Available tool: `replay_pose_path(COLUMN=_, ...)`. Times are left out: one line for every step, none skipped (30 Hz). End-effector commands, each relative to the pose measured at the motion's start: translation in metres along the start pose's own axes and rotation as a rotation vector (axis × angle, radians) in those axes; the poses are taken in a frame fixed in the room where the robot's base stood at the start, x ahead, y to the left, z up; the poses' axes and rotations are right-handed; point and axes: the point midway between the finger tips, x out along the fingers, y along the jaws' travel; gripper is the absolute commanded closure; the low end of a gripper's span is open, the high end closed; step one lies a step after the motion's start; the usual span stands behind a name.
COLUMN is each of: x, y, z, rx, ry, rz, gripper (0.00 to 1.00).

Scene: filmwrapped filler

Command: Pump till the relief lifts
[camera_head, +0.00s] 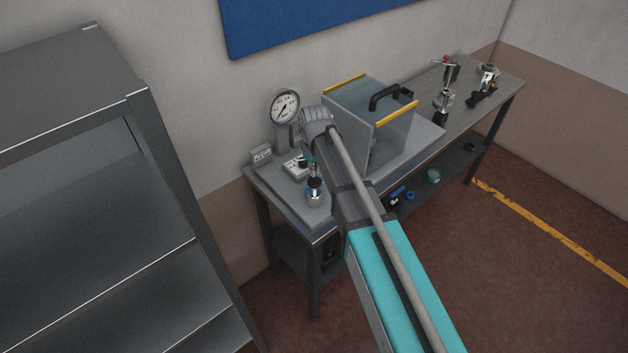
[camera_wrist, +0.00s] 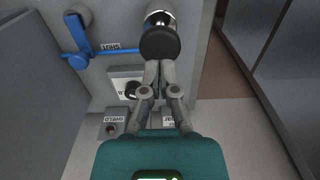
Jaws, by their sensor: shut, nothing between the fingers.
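In the wrist view a round black knob (camera_wrist: 160,42) tops a shiny metal pump body (camera_wrist: 158,16). My gripper (camera_wrist: 158,68) is shut and empty, its fingertips right beside the knob; I cannot tell whether they touch it. In the head view the pump (camera_head: 314,193) stands at the near left end of the bench, and my arm hides most of my gripper. A round dial gauge (camera_head: 285,107) stands at the back left; its reading is too small to tell. A blue lever (camera_wrist: 80,44) lies beside a small label in the wrist view.
A clear shield box (camera_head: 352,128) with yellow edges and a black handle stands mid-bench. A white panel (camera_wrist: 123,82) with a black knob is near my fingers. Clamp-like devices (camera_head: 443,100) stand at the right end. A grey shelf unit (camera_head: 165,180) is at left.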

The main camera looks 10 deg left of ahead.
Motion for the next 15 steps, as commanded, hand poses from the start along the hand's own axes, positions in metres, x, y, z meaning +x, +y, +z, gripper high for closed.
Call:
replay_pose_path(x=0.000, y=0.000, z=0.000, rx=0.000, ry=0.000, rz=0.000, gripper=1.00)
replay_pose_path(x=0.000, y=0.000, z=0.000, rx=0.000, ry=0.000, rz=0.000, gripper=1.00)
replay_pose_path(x=0.000, y=0.000, z=0.000, rx=0.000, ry=0.000, rz=0.000, gripper=1.00)
replay_pose_path(x=0.000, y=0.000, z=0.000, rx=0.000, ry=0.000, rz=0.000, gripper=1.00)
replay_pose_path(x=0.000, y=0.000, z=0.000, rx=0.000, ry=0.000, rz=0.000, gripper=1.00)
replay_pose_path(x=0.000, y=0.000, z=0.000, rx=0.000, ry=0.000, rz=0.000, gripper=1.00)
replay_pose_path(x=0.000, y=0.000, z=0.000, rx=0.000, ry=0.000, rz=0.000, gripper=1.00)
replay_pose_path(x=0.000, y=0.000, z=0.000, rx=0.000, ry=0.000, rz=0.000, gripper=1.00)
replay_pose_path(x=0.001, y=0.000, z=0.000, rx=0.000, ry=0.000, rz=0.000, gripper=1.00)
replay_pose_path(x=0.002, y=0.000, z=0.000, rx=0.000, ry=0.000, rz=0.000, gripper=1.00)
replay_pose_path(x=0.003, y=0.000, z=0.000, rx=0.000, ry=0.000, rz=0.000, gripper=1.00)
replay_pose_path(x=0.004, y=0.000, z=0.000, rx=0.000, ry=0.000, rz=0.000, gripper=1.00)
replay_pose_path(x=0.006, y=0.000, z=0.000, rx=0.000, ry=0.000, rz=0.000, gripper=1.00)
replay_pose_path(x=0.008, y=0.000, z=0.000, rx=0.000, ry=0.000, rz=0.000, gripper=1.00)
replay_pose_path(x=0.010, y=0.000, z=0.000, rx=0.000, ry=0.000, rz=0.000, gripper=1.00)
